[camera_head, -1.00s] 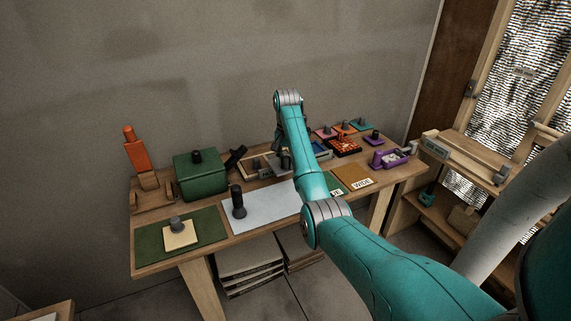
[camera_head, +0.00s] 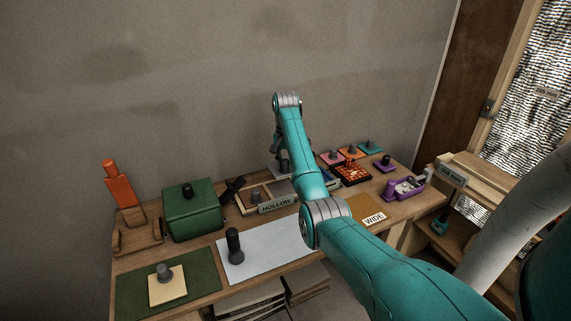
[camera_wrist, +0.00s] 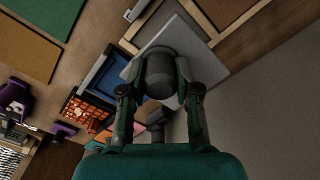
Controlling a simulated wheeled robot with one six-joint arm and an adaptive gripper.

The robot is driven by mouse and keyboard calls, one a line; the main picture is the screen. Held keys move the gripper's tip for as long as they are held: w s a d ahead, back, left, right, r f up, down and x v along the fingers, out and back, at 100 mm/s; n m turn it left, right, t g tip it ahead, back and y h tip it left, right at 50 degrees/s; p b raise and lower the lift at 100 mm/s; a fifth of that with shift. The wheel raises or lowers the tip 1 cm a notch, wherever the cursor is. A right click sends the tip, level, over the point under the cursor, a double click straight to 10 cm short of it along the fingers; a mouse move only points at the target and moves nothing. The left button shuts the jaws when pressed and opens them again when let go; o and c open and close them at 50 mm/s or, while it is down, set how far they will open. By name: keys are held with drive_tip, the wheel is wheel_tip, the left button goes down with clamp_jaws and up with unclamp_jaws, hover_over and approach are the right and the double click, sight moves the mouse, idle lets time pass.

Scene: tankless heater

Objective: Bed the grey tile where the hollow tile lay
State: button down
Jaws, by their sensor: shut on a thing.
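The grey tile (camera_wrist: 192,58) hangs from my gripper (camera_wrist: 158,92) in the wrist view. The gripper is shut on the tile's dark round knob (camera_wrist: 160,75). The tile lies across part of a wooden frame (camera_wrist: 232,42); I cannot tell whether it touches the frame. A HOLLOW label (camera_head: 276,204) stands at the frame's front edge. A cream tile (camera_head: 167,290) with a grey knob lies on a green mat.
A blue tray (camera_wrist: 107,75) and an orange-red grid box (camera_head: 351,174) stand right of the frame. A green box (camera_head: 193,211) and an orange-handled tool (camera_head: 121,184) stand left. A dark knob (camera_head: 235,245) rises from the pale mat (camera_head: 275,246).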

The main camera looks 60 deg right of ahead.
sight(285, 174)
drive_tip(key=shift+f, duration=2.45)
drive_tip(key=shift+f, duration=0.15)
drive_tip(key=shift+f, duration=1.5)
drive_tip(key=shift+f, duration=0.75)
drive_tip(key=c, duration=0.7)
unclamp_jaws()
drive_tip(key=shift+c, duration=0.2)
